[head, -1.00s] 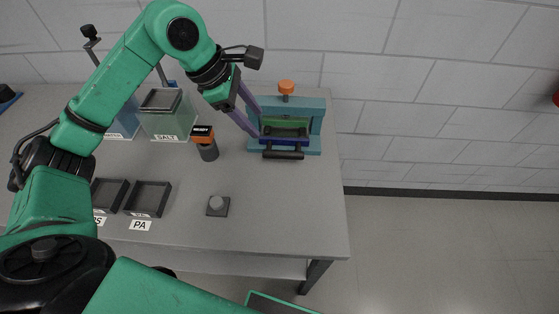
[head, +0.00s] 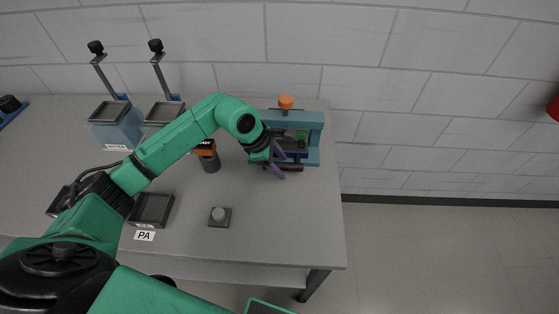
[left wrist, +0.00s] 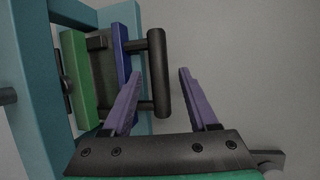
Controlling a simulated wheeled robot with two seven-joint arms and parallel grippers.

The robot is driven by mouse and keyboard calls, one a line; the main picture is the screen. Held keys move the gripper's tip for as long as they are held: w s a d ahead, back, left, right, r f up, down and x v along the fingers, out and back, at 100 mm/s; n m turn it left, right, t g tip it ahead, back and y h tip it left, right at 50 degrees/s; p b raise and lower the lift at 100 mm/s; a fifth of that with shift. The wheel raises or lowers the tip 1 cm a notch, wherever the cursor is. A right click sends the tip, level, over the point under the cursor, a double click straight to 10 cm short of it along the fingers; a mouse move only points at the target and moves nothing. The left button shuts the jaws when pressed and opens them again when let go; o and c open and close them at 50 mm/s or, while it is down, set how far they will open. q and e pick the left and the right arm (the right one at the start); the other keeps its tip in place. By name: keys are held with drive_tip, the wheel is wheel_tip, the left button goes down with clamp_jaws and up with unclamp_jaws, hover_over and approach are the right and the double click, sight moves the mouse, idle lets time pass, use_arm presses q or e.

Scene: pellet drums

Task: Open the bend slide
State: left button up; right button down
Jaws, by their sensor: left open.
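The bend device has a teal frame (head: 311,122) with an orange knob (head: 286,101) on top, and stands near the table's back right. Its blue slide (left wrist: 123,50) carries a black bar handle (left wrist: 159,50), which also shows in the head view (head: 294,168). A green block (left wrist: 78,80) sits inside the frame, a gap away from the blue slide. My left gripper (head: 285,168) is open at the handle. In the left wrist view, the handle appears between the purple fingers of the gripper (left wrist: 161,71), with space on the right; contact cannot be told. My right gripper is not in view.
A dark grey cylinder with an orange top (head: 207,154) stands left of the device, close to my left arm. A grey button box (head: 219,216) sits in front. A black tray (head: 152,208) labelled PA and a clear bin (head: 118,129) are further left. The table's right end is clear.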

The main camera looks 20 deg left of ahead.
use_arm(q)
drive_tip(key=shift+c, duration=0.2)
clamp_jaws()
drive_tip(key=shift+w, duration=0.1)
idle(1.0)
